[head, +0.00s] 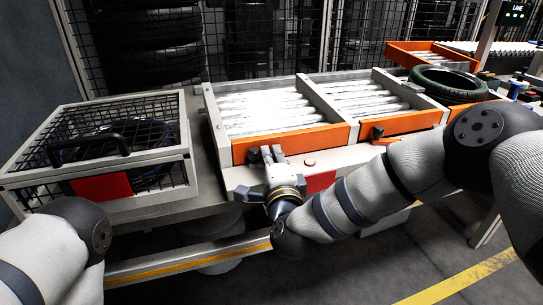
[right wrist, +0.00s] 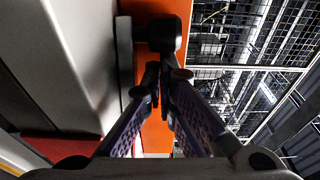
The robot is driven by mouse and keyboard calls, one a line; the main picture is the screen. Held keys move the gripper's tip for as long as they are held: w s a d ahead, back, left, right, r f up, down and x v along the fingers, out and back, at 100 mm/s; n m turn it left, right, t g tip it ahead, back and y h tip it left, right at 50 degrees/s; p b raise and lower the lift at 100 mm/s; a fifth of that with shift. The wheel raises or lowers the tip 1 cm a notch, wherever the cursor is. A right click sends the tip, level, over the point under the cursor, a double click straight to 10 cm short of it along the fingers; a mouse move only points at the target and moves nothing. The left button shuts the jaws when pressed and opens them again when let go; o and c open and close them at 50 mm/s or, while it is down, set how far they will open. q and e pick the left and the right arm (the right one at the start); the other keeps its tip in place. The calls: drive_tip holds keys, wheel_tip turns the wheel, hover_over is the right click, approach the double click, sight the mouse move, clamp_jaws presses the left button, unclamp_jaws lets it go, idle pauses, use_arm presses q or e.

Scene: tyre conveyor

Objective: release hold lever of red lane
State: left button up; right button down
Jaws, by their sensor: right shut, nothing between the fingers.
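The left roller lane (head: 262,113) has an orange front board (head: 300,143) and a red plate (head: 320,182) on the pale beam below it. A dark lever knob (head: 253,154) shows at the left of that board. In the right wrist view, the lever's black round knob (right wrist: 163,33) sticks out in front of the orange board. My right gripper (head: 268,152) is at this lever, and its fingers partly cover it. The closed fingertips (right wrist: 163,78) lie just below the knob in the wrist picture, with nothing between them; contact is unclear. My left gripper is out of view.
A mesh cage (head: 163,155) stands at left. A green-rimmed tyre (head: 448,84) lies at right.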

drive_tip(key=shift+s+n+g+y, duration=0.2)
drive_tip(key=shift+n+y, duration=0.35)
drive_tip(key=shift+y, duration=0.25)
drive_tip(key=shift+s+n+g+y, duration=0.1)
drive_tip(key=shift+n+g+y, duration=0.1)
drive_tip(key=shift+n+y, duration=0.5)
drive_tip(key=shift+y, duration=0.4)
drive_tip(key=n+g+y, duration=0.1)
drive_tip(key=n+g+y+b, duration=0.1)
drive_tip(key=y, duration=0.1)
drive_tip(key=shift+s+d+f+n+y, duration=0.2)
drive_tip(key=shift+s+n+y, duration=0.1)
drive_tip(key=shift+s+n, duration=0.1)
drive_tip(key=shift+s+g+y, duration=0.15)
drive_tip(key=shift+g+y, duration=0.15)
drive_tip(key=shift+y, duration=0.1)
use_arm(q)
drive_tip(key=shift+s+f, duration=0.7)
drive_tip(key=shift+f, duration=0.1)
use_arm(e)
drive_tip(key=shift+s+r, duration=0.25)
drive_tip(key=shift+s, duration=0.05)
drive_tip(key=shift+d, duration=0.1)
